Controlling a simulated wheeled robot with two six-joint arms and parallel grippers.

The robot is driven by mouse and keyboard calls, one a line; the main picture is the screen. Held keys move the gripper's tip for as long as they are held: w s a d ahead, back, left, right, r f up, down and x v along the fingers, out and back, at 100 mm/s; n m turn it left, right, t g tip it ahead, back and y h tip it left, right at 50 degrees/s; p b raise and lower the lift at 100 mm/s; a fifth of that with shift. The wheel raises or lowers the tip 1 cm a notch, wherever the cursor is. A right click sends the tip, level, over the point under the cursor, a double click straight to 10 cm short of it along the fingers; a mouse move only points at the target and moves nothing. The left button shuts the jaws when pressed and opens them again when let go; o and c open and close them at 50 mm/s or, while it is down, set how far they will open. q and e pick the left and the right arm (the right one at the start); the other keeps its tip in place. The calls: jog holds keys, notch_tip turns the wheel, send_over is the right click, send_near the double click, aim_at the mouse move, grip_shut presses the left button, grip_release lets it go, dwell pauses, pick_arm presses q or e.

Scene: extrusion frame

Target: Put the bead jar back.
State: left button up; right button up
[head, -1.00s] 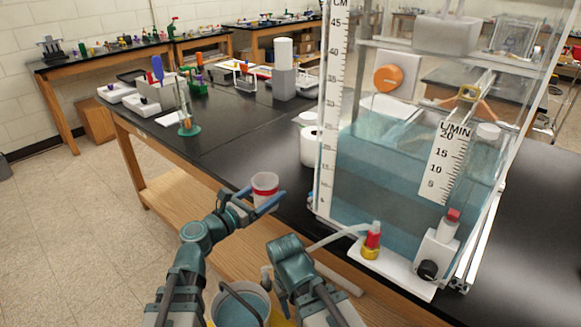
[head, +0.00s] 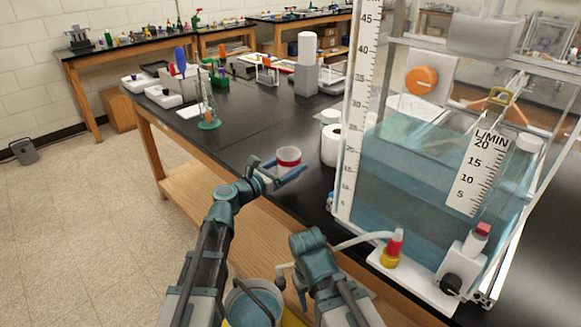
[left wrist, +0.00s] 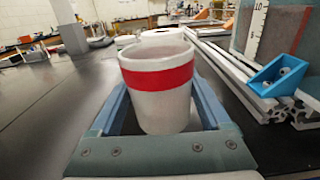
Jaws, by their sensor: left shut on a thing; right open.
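The bead jar, a pale cup with a red band (head: 289,157), is in my left gripper (head: 284,173) above the near edge of the black bench (head: 240,160). In the left wrist view the jar (left wrist: 158,102) stands upright between the two blue fingers, which are shut on it. Its contents cannot be made out. My right gripper (head: 295,286) is low in front of the bench, beside a bucket, pointing down and open. Its fingers are partly hidden by its own arm.
A large clear water tank (head: 410,185) with scales and a pump fills the right of the bench. A white roll (head: 331,146) stands left of it. A flask on a green base (head: 208,124) stands farther back. The bench's left-middle is clear. A bucket (head: 250,305) is below.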

aim_at(290, 157)
pick_arm(q)
jog(key=w, duration=0.4)
jog(key=shift+w+f, duration=0.25)
jog(key=shift+s, duration=0.15)
pick_arm(e)
jog(key=shift+w+f, duration=0.3)
jog(key=shift+w, duration=0.05)
pick_arm(q)
notch_tip(290, 157, down, 3)
jog(key=b, duration=0.3)
jog(key=shift+f+b, duration=0.2)
jog(key=shift+b, duration=0.2)
pick_arm(e)
notch_tip(290, 157, down, 3)
jog(key=shift+f, duration=0.15)
pick_arm(q)
jog(key=shift+f, duration=0.2)
jog(key=o, duration=1.3)
jog(key=shift+c, duration=0.2)
jog(key=shift+r, duration=0.2)
jog(key=v, duration=1.2)
